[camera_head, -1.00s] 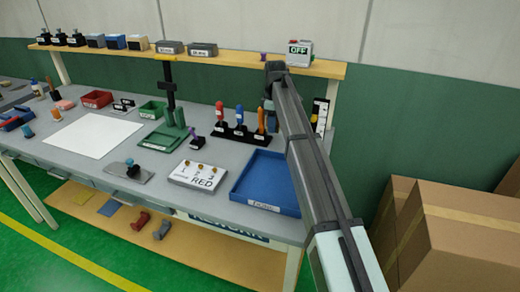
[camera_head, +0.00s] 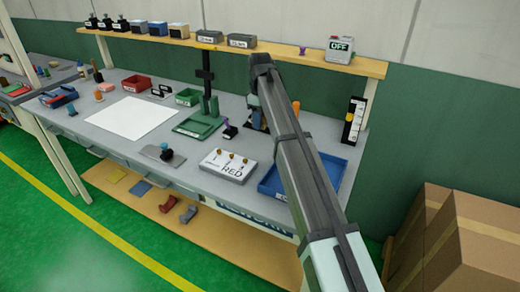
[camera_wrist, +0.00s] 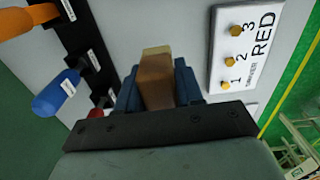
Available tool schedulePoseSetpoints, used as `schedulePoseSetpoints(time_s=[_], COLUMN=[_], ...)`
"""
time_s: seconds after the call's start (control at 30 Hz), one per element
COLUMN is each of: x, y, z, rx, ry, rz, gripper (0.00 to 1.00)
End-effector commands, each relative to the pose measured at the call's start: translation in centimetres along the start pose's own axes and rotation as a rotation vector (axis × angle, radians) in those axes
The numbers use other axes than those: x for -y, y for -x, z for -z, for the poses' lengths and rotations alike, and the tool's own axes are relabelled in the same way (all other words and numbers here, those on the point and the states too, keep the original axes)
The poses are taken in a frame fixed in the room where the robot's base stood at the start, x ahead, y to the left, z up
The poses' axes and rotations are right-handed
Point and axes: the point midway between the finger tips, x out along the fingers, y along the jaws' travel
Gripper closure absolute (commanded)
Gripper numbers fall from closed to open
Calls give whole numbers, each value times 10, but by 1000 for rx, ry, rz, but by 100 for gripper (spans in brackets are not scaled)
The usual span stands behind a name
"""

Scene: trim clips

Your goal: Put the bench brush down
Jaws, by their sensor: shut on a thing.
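My gripper (camera_wrist: 157,88) shows in the wrist view, its blue fingers closed on both sides of a brown, tan-ended block that looks like the handle of the bench brush (camera_wrist: 156,72). The rest of the brush is hidden or not clear. The grey bench top (camera_wrist: 185,25) lies beyond it, between the tool rack and the RED board. I cannot tell whether the brush touches the bench. In the head view my arm hides the gripper and the brush.
A rack with orange (camera_wrist: 28,20) and blue (camera_wrist: 55,95) handled tools stands left in the wrist view. The white RED board (camera_head: 228,166) is in front, with a blue tray (camera_head: 272,186) to its right. A white sheet (camera_head: 125,119) lies further left. Cardboard boxes (camera_head: 445,240) stand right.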

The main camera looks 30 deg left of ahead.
Motion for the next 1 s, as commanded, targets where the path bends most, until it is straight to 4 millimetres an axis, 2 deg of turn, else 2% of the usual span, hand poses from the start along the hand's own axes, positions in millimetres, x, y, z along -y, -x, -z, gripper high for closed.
schedulePoseSetpoints(time_s=[0.17, 0.5, 0.67, 0.9, 1.0], x=[0, 0, 0, 0, 0], y=[-11, -60, -70, -98, -100], z=[-1, -1, -1, -1, -1], rx=[1, 1, 1, 1, 1], ry=[-25, -23, -23, -23, -23], rz=[2, 1, 1, 1, 1], gripper=[88, 88, 88, 88, 88])
